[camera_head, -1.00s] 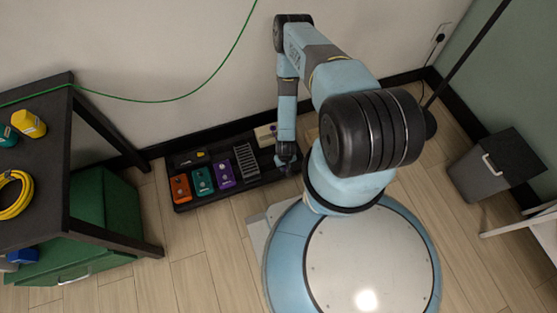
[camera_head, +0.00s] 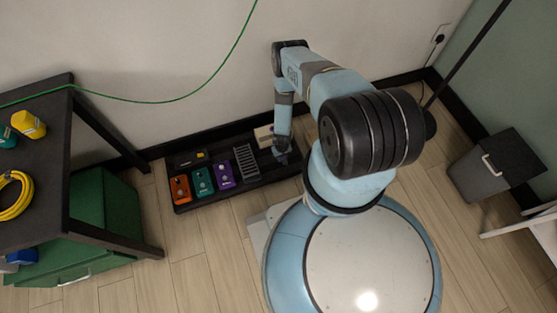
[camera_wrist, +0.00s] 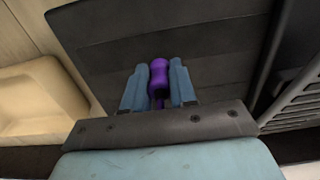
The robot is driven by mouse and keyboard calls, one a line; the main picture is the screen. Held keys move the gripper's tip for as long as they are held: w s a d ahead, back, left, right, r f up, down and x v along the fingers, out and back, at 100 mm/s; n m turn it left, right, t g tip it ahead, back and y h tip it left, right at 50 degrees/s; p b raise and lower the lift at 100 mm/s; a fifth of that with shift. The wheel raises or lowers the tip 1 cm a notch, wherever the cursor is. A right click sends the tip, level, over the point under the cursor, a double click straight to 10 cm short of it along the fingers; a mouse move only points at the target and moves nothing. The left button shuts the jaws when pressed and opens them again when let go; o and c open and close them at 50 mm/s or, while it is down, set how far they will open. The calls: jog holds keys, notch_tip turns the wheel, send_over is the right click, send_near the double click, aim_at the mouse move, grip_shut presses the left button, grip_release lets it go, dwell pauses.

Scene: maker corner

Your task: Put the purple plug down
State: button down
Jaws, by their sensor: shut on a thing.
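The purple plug (camera_wrist: 159,76) is between the two blue fingers of my gripper (camera_wrist: 159,86) in the wrist view. The gripper is shut on it. Behind the plug in that view is a dark flat surface (camera_wrist: 215,50); I cannot tell whether the plug touches it. In the head view my gripper (camera_head: 284,150) is low over the right end of the black tray (camera_head: 262,185) on the floor. The plug cannot be made out there.
The tray holds an orange pedal (camera_head: 181,188), a teal pedal (camera_head: 203,181), a purple pedal (camera_head: 225,174), a grey ribbed piece (camera_head: 247,162) and a cream box (camera_head: 264,136). A dark table (camera_head: 50,150) stands left, a grey bin (camera_head: 485,172) right. Floor in front of the tray is clear.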

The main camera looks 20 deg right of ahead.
jog(key=shift+f, duration=0.8)
jog(key=shift+f, duration=0.55)
jog(key=c, duration=0.9)
grip_release()
notch_tip(320, 180, up, 13)
jog(key=shift+r, duration=0.1)
